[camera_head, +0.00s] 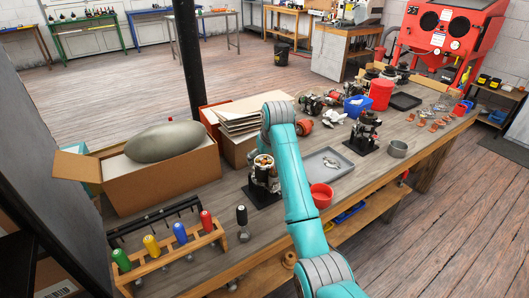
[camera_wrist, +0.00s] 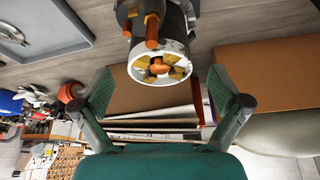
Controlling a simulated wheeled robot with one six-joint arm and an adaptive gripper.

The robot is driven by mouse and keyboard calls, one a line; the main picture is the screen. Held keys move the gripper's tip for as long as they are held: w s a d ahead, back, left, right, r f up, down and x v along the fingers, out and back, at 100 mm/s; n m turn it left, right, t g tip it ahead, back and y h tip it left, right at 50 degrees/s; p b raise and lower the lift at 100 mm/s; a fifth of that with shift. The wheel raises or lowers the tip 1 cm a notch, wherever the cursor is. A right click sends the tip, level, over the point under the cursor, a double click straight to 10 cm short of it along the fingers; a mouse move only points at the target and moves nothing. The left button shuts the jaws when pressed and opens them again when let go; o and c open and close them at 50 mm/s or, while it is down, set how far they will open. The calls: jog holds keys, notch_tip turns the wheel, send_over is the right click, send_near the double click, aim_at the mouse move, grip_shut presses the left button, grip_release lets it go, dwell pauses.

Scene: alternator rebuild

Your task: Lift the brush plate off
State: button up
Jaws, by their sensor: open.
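An alternator (camera_head: 265,176) stands upright in a dark stand on the bench, just left of my arm in the head view. In the wrist view its open end (camera_wrist: 160,64) shows a pale round rim with copper-coloured parts inside. I cannot clearly tell the brush plate apart from these parts. My gripper (camera_wrist: 162,88) is open, with one finger on each side of the picture. The alternator end appears between and beyond the fingertips, and nothing is held. In the head view my gripper is hidden by my arm.
A cardboard box (camera_head: 165,182) with a grey rounded object stands left of the alternator. A screwdriver rack (camera_head: 170,256) is at the front left.

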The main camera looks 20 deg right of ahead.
jog(key=shift+f, duration=0.1)
jog(key=c, duration=1.3)
jog(key=shift+r, duration=0.4)
jog(key=shift+r, duration=0.45)
jog(key=shift+r, duration=0.25)
dwell(0.4)
jog(key=shift+r, duration=0.7)
